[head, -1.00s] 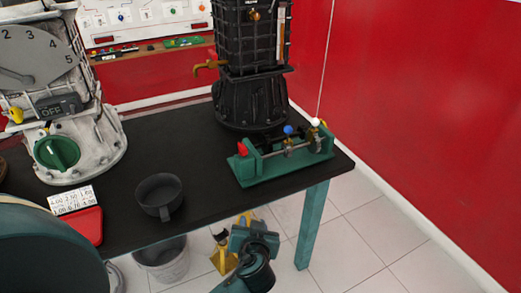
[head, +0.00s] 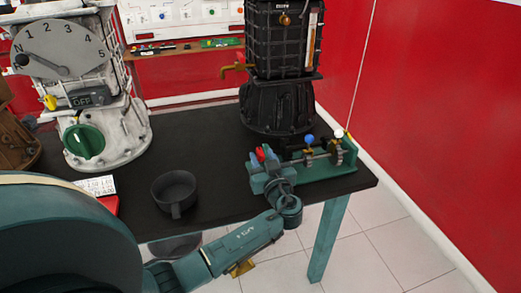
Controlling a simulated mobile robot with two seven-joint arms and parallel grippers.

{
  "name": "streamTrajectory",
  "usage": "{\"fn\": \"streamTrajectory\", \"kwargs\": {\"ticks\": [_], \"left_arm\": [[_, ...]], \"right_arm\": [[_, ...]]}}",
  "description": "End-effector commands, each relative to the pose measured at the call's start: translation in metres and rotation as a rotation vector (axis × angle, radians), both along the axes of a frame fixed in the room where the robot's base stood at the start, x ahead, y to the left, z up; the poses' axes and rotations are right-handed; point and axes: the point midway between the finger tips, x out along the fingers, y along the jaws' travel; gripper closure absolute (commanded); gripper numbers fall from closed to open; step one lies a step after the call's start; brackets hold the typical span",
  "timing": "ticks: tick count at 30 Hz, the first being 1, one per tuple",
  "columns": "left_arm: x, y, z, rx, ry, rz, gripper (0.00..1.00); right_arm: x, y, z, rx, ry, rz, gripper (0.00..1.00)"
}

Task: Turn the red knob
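The red knob (head: 261,154) is at the left end of a green fixture (head: 325,172) near the right end of the black table. My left gripper (head: 262,158) is at that end of the fixture, with its fingertips on either side of the red knob. The gripper covers part of the knob and the fixture's left end. I cannot tell whether the fingers touch the knob or are a little apart from it. My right gripper is not in view.
The same fixture carries a blue knob (head: 309,140) and a white knob (head: 339,133). A dark cup (head: 174,190) stands on the black table (head: 222,185). A black engine column (head: 278,105) stands behind the fixture. A white engine unit with a green knob (head: 84,141) is at left.

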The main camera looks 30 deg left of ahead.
Motion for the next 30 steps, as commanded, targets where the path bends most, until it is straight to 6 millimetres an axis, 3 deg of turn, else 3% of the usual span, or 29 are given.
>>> {"fn": "streamTrajectory", "kwargs": {"ticks": [6,17,30], "left_arm": [[0.016,0.019,0.0,0.0,0.0,-0.001,0.64],[0.019,0.022,0.0,-0.001,0.001,-0.001,0.64],[0.018,0.022,-0.001,-0.001,0.001,-0.001,1.0]], "right_arm": [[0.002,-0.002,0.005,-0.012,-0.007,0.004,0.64],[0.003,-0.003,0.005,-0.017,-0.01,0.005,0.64],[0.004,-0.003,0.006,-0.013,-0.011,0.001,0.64]]}}
